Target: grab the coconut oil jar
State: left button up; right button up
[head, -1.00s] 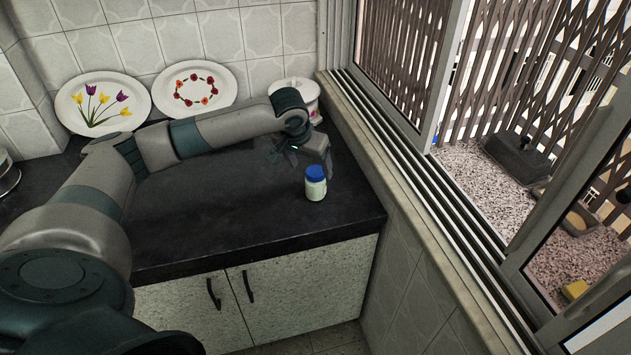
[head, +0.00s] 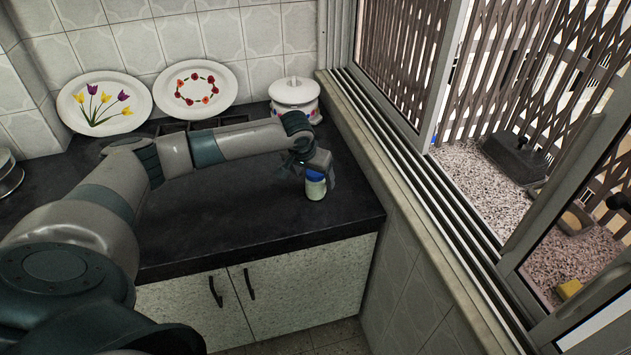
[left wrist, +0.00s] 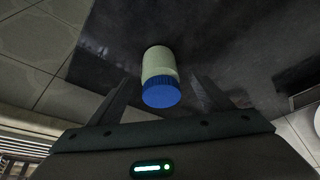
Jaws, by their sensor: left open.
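The coconut oil jar (head: 316,189), whitish with a blue lid, stands upright on the dark countertop near its right end. My left gripper (head: 318,170) is right at the jar in the head view, covering part of its lid. In the left wrist view the jar (left wrist: 160,75) lies between the two fingers of my open left gripper (left wrist: 160,88), its blue lid toward the palm. A gap shows on each side, so the fingers do not clasp it. My right gripper is not in view.
Two decorated plates (head: 104,103) (head: 195,89) lean on the tiled wall. A white lidded pot (head: 295,96) stands behind my gripper. The window sill (head: 390,170) borders the counter at the right. The counter front (head: 260,235) is clear.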

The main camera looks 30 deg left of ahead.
pick_arm(q)
jog(key=shift+p+x, duration=0.3)
jog(key=shift+x, duration=1.25)
jog(key=c, duration=1.4)
jog(key=shift+r, duration=0.15)
